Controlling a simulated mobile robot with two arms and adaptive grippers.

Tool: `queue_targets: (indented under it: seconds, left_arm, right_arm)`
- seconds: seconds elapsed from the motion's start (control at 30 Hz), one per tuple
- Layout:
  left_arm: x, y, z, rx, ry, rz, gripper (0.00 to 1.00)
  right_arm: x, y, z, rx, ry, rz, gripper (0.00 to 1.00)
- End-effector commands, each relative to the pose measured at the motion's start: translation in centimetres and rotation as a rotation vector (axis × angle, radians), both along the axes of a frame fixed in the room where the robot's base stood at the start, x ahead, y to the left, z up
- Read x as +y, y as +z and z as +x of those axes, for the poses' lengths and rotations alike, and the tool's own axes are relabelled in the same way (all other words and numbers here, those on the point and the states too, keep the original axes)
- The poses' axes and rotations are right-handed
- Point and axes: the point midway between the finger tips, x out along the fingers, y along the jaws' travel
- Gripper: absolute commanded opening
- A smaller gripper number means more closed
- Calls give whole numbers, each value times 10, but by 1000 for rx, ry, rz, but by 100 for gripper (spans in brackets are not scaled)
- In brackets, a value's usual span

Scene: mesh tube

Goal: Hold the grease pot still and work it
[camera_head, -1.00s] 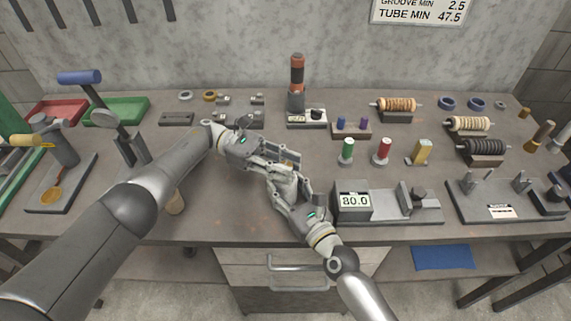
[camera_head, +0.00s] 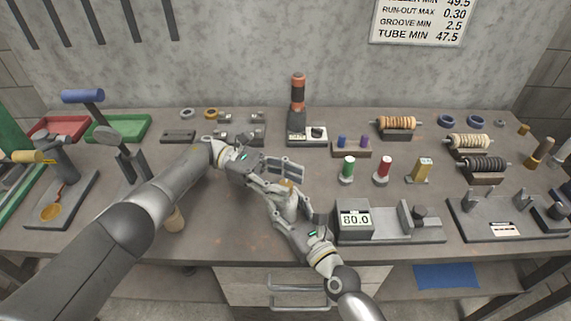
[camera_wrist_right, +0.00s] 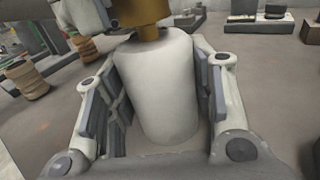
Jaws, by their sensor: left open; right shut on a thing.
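The grease pot is a pale grey-white cylinder with a brass-coloured top. It fills the middle of the right wrist view (camera_wrist_right: 158,85) and shows small in the head view (camera_head: 288,204). My right gripper (camera_head: 288,198) is shut on the pot's body, with a finger on each side, and the pot stands roughly upright in it. My left gripper (camera_head: 291,181) is open at the pot's top, its fingers spread around or just beside it. I cannot tell whether they touch it. Part of the left gripper also shows at the upper left of the wrist view.
A gauge reading 80.0 (camera_head: 355,219) stands just right of my right gripper. Green (camera_head: 347,168) and red (camera_head: 383,167) bottles stand behind it. A lever press (camera_head: 125,150) is to the left, partly behind my left arm.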

Motion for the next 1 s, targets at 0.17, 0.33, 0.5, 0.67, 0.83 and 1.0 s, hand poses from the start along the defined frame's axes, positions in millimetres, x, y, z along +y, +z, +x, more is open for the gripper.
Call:
queue_targets:
  seconds: [0.17, 0.33, 0.5, 0.67, 0.83, 1.0]
  left_arm:
    - [1, 18, 0, -3, 0, -1, 51]
    - [2, 44, 0, -3, 1, -1, 51]
    - [1, 70, 0, -4, 2, 0, 51]
    - [1, 88, 0, -1, 2, 0, 51]
    - [1, 94, 0, 0, 2, 1, 51]
    - [1, 94, 0, 0, 2, 1, 51]
  right_arm:
    - [-1, 0, 0, 0, -1, -1, 16]
    - [-1, 0, 0, 0, -1, -1, 16]
    - [-1, 0, 0, 0, -1, -1, 16]
    - [-1, 0, 0, 0, -1, -1, 16]
    - [-1, 0, 0, 0, -1, -1, 16]
    - [-1, 0, 0, 0, -1, -1, 16]
